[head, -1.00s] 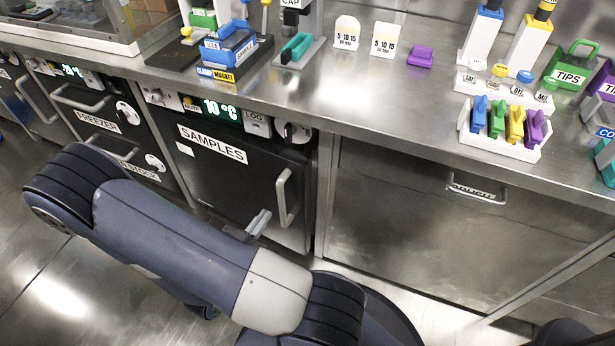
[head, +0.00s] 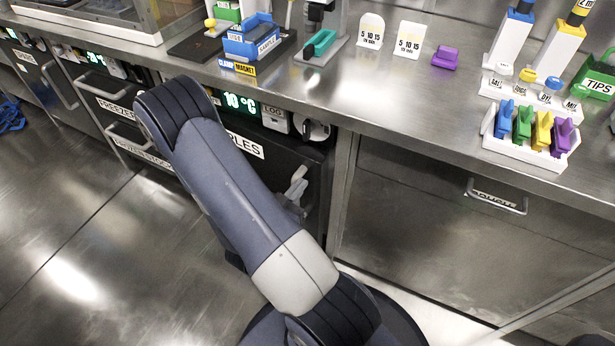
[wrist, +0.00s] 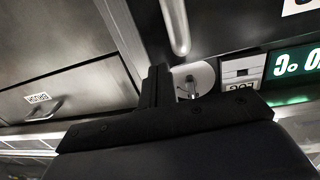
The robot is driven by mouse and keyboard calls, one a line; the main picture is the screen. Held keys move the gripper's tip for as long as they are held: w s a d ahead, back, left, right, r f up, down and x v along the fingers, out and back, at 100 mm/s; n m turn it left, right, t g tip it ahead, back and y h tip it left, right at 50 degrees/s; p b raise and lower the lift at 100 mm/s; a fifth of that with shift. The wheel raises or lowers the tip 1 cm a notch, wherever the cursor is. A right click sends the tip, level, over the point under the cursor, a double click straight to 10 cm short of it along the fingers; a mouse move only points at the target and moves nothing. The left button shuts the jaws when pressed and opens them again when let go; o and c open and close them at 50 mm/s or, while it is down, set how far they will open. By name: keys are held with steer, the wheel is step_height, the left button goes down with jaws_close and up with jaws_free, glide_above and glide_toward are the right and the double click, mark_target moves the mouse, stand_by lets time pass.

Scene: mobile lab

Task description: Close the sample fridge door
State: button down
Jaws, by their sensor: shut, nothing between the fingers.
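The sample fridge is the dark unit with the green 10 °C display (head: 240,104) and the white SAMPLES label, partly hidden by my arm. Its dark door (head: 318,185) looks flush or nearly flush with the front; I cannot tell whether a small gap is left. My gripper (head: 298,186) is shut and empty, in front of the door's right part, at the handle area. In the wrist view the gripper (wrist: 157,88) is close to the fridge front, with the door's metal handle (wrist: 176,25) just beyond it. Whether it touches the door is unclear.
A closed drawer front (head: 430,220) is right of the fridge. The freezer (head: 110,100) is to the left.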

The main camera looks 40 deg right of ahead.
mark_target(314, 169)
steer(key=shift+x, duration=2.2)
